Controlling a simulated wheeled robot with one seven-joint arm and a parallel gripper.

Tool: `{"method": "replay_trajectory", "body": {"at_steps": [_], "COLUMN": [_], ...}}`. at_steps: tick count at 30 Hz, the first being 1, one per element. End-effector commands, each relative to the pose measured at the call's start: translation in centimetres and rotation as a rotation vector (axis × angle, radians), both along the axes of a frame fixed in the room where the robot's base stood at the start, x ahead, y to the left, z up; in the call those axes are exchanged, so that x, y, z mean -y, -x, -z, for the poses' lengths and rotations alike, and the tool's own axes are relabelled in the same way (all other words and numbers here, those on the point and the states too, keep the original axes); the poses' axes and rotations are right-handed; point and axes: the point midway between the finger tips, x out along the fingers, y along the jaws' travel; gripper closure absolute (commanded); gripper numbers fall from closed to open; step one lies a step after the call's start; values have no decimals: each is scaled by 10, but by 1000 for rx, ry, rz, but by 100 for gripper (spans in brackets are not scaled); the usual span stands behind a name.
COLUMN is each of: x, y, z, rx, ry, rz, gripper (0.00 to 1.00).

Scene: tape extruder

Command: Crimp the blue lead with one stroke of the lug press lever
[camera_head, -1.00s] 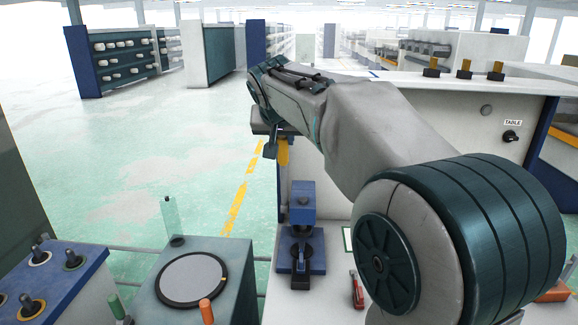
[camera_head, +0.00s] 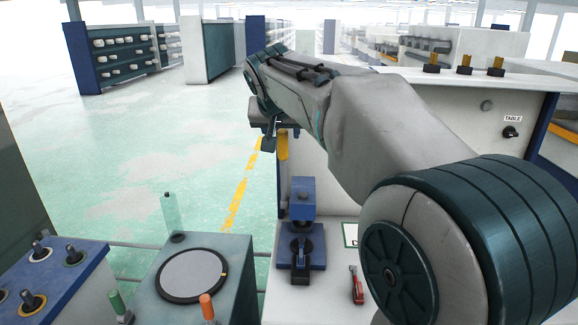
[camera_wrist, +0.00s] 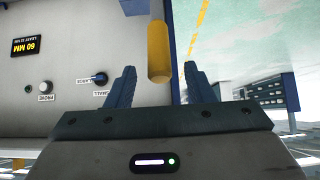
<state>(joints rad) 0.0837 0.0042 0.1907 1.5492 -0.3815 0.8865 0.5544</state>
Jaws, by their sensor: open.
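In the wrist view the yellow handle (camera_wrist: 159,52) hangs between the two dark blue fingers of my gripper (camera_wrist: 158,78). I cannot make out the blue lead in either view.
A red-handled tool (camera_head: 357,286) lies on the bench right of the press. A teal box with a round grey disc (camera_head: 192,276) and a blue box with knobs (camera_head: 50,283) stand at the lower left. A white panel (camera_wrist: 70,60) is close on the left in the wrist view.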

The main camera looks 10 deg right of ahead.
Motion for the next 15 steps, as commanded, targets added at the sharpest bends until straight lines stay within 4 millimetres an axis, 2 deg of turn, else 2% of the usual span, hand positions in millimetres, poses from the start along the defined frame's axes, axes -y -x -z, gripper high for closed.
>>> {"method": "replay_trajectory", "body": {"at_steps": [15], "x": [-13], "y": [41], "z": [-19], "rx": [-2], "ry": [-1], "rz": [1], "gripper": [52]}}
